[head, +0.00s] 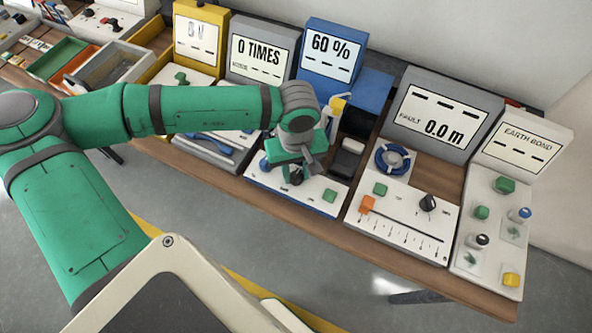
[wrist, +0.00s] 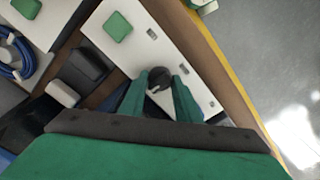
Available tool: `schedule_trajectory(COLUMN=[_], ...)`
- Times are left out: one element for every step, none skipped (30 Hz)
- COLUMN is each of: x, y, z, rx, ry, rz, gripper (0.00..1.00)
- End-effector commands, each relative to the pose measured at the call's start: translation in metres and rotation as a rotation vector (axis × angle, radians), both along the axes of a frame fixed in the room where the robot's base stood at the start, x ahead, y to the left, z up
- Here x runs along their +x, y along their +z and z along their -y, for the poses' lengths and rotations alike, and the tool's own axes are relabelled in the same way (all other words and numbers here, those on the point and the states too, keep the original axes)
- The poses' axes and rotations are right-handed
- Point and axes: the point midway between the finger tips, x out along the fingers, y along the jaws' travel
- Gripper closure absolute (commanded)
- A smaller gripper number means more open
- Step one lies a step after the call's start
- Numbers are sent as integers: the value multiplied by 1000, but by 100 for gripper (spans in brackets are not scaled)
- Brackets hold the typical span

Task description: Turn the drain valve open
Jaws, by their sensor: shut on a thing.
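My gripper (head: 291,176) reaches down over the white panel (head: 312,200) of the blue station whose screen reads 60 %. In the wrist view its two green fingers (wrist: 160,84) stand on either side of a small dark round knob (wrist: 159,76), shut on it. The knob has a light mark on its top and is the likely drain valve; I cannot read a label for it. The fingers hide its sides, and the head view mostly hides it behind the gripper. A green square button (head: 329,196) is on the same panel, and it also shows in the wrist view (wrist: 118,27).
A black block with a white-fronted piece (head: 346,163) stands beside the panel. A blue cable coil (head: 394,158) and a slider panel (head: 405,218) with an orange knob lie to the right. A yellow-capped part (head: 337,105) stands behind my gripper. Floor lies beyond the table's front edge.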

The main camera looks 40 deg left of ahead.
Motion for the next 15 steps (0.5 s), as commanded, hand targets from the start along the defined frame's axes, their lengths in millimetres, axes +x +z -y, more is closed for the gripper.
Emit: schedule_trajectory(x=[0, 0, 0, 0, 0, 0, 0, 0, 0, 0, 0, 0, 0, 0, 0], y=[0, 0, 0, -1, -1, 0, 0, -1, -1, -1, -1, 0, -1, -1, -1], z=[1, 1, 1, 1, 1, 1, 1, 1, 1, 1, 1, 1, 1, 1, 1], rx=[-4, -3, -3, -4, -4, -4, -5, -4, -5, -5, -5, -5, -4, -5, -3], ry=[-26, -45, -73, -95, -120, -153, -180, -208, -245, -273, -302, -340, -369, -398, -436], rz=[1, 1, 1, 2, 2, 2, 3, 2, 3, 1, 3, 3, 2, 3, 2], gripper=[93, 93, 93, 93, 93, 93, 93, 93, 93, 93, 93, 93, 93, 93, 93])
